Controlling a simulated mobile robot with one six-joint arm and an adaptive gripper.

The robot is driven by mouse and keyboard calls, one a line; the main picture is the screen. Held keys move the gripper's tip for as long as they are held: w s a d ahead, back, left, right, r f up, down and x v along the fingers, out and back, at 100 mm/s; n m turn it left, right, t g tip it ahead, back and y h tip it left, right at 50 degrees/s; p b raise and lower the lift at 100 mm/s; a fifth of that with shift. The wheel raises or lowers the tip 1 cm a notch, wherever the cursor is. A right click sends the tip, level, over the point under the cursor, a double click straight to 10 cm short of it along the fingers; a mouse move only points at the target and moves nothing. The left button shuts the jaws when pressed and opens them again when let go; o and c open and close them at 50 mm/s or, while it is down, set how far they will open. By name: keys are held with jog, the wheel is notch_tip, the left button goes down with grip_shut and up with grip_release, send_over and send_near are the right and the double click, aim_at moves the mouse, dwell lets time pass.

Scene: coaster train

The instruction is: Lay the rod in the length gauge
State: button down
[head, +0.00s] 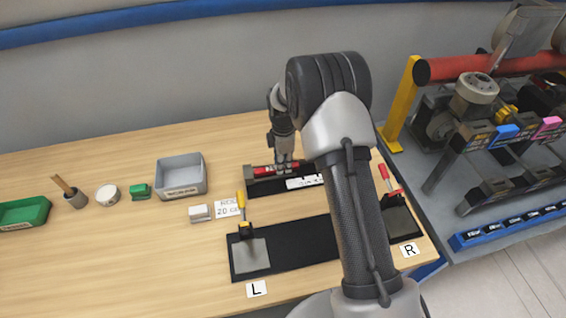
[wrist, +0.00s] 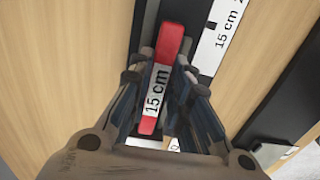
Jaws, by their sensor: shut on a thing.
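The rod is red with a white band reading "15 cm". It shows as a small red bar in the head view (head: 264,170) and lengthwise in the wrist view (wrist: 173,40). My gripper (head: 284,164) is shut on the rod; in the wrist view its fingers (wrist: 162,75) grip both sides around the label. The length gauge (head: 251,188) is a black base with a white scale strip, also marked "15 cm" in the wrist view (wrist: 222,38). The rod is at the gauge, roughly parallel to and beside the strip. I cannot tell whether it touches the gauge floor.
A grey bin (head: 181,176), a small white block (head: 199,213) and a green tray (head: 24,212) stand left. The table's left front is clear.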

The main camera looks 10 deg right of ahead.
jog(key=shift+f, duration=0.4)
jog(key=c, duration=1.5)
grip_release()
jog(key=shift+s, duration=0.1)
